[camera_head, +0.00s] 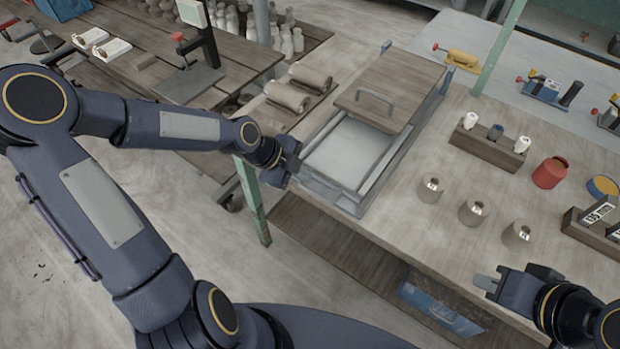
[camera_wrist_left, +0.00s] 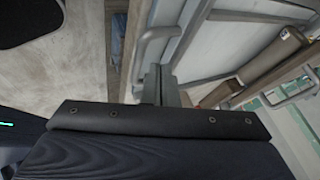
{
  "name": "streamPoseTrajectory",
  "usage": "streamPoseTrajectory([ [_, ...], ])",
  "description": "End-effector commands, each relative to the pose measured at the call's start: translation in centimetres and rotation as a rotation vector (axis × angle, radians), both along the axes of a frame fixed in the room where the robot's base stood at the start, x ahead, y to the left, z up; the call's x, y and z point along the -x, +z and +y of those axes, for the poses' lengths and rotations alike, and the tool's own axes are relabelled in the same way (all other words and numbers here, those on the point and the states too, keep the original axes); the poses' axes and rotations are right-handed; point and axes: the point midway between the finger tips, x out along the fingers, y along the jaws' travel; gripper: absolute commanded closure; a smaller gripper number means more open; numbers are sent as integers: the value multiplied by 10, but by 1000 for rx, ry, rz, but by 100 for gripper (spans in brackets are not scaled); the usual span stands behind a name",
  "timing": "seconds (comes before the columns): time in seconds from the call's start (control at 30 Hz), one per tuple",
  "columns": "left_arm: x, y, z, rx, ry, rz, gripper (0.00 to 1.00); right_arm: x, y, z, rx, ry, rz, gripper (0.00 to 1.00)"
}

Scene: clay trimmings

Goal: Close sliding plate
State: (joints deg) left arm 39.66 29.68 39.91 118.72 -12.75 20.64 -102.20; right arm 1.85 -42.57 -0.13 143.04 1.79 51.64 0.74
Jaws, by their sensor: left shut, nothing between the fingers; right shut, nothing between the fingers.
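The sliding plate (camera_head: 400,82) is a brown wooden board with a metal handle (camera_head: 375,98). It covers the far part of a grey metal box (camera_head: 384,178) on the table, and the near part of the box is uncovered. My left gripper (camera_head: 291,163) is shut and empty by the box's left near corner, apart from the plate. In the left wrist view its closed fingers (camera_wrist_left: 160,85) are beside a grey bar-shaped handle (camera_wrist_left: 148,48); contact cannot be told. My right gripper (camera_head: 488,284) is shut and empty over the table's near edge.
Several clay cylinders (camera_head: 474,210) stand right of the box, with a wooden holder (camera_head: 492,144) and a red pot (camera_head: 550,172) beyond. A second table (camera_head: 135,82) stands at the left. A green post (camera_head: 500,45) rises behind the box.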

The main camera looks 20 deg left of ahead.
Motion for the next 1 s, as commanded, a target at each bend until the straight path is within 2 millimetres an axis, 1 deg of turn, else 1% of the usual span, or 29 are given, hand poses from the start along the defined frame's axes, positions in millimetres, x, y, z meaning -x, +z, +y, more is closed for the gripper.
streamPoseTrajectory([
  [0.03, -2, -7, -6, 1, -5, 1, 100, 0, -1, 0, 0, 0, 0, 100],
  [0.1, -5, -15, -11, 0, -5, 1, 100, 0, -1, 0, 0, 0, 0, 100],
  [0.3, -11, -27, -18, -2, -1, 0, 100, 0, -1, 0, 0, 0, 0, 100],
  [0.7, -13, -30, -19, -2, 0, -1, 100, 0, -2, 0, 0, 0, 0, 100],
  [0.77, -19, -31, -21, -1, -1, -3, 100, 0, -6, 0, 0, 0, 0, 100],
  [1.0, -70, -33, -41, 1, -1, -6, 100, 0, -32, 0, 0, 0, 0, 100],
])
